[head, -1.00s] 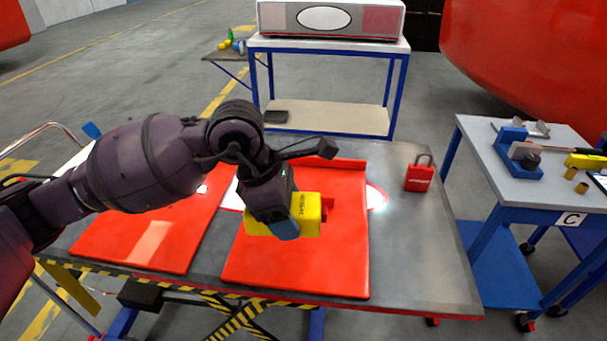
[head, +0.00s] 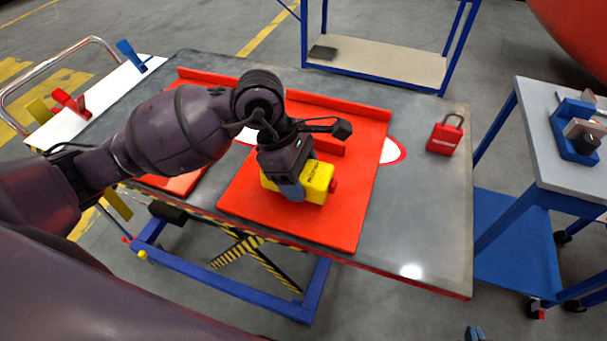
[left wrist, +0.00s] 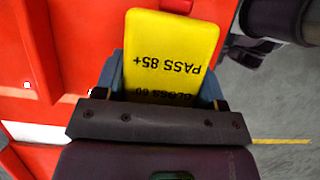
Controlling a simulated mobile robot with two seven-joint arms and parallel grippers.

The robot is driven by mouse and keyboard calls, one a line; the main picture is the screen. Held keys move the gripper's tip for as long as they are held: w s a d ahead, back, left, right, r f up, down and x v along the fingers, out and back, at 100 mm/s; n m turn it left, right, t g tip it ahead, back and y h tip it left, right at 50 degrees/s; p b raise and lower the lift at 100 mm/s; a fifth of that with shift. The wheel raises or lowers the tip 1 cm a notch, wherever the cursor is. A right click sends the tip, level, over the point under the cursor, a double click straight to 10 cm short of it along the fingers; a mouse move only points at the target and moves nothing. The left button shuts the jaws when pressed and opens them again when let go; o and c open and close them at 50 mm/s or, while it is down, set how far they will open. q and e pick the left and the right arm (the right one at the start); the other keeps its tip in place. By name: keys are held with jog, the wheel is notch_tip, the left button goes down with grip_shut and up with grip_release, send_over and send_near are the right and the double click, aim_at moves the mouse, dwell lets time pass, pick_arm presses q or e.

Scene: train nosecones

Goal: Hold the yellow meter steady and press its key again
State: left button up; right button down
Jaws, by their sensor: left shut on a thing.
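The yellow meter (head: 318,182) is a small block over the red panel on the table, with a red knob (head: 334,185) at its right end. My left gripper (head: 290,189) is shut on it, fingers on either side. I cannot tell whether the meter touches the panel. In the left wrist view the meter (left wrist: 170,45) shows its yellow face, with "PASS 85+" upside down, between the blue fingers. A small blue tip at the bottom edge of the head view looks like my right gripper (head: 475,333), apart from the meter; its jaws cannot be made out.
The red panel (head: 350,225) has a raised back edge and lies on a dark table (head: 430,220). A red padlock (head: 445,135) stands at the table's right. A side table (head: 545,150) with a blue fixture (head: 572,140) is further right. The table's front right is clear.

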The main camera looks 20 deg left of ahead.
pick_arm(q)
jog(key=shift+a+f, duration=0.1)
jog(key=shift+f, duration=0.1)
jog(key=shift+f+b, duration=0.45)
jog(key=shift+f, duration=0.65)
pick_arm(e)
jog(key=shift+a+f, duration=0.2)
jog(key=shift+f, duration=0.65)
jog(key=shift+s, duration=0.1)
pick_arm(q)
jog(key=shift+f+b, duration=0.15)
jog(key=shift+b, duration=0.2)
pick_arm(e)
jog(key=shift+s+d+f, duration=0.15)
jog(key=shift+s+f, duration=0.3)
jog(key=shift+s, duration=0.05)
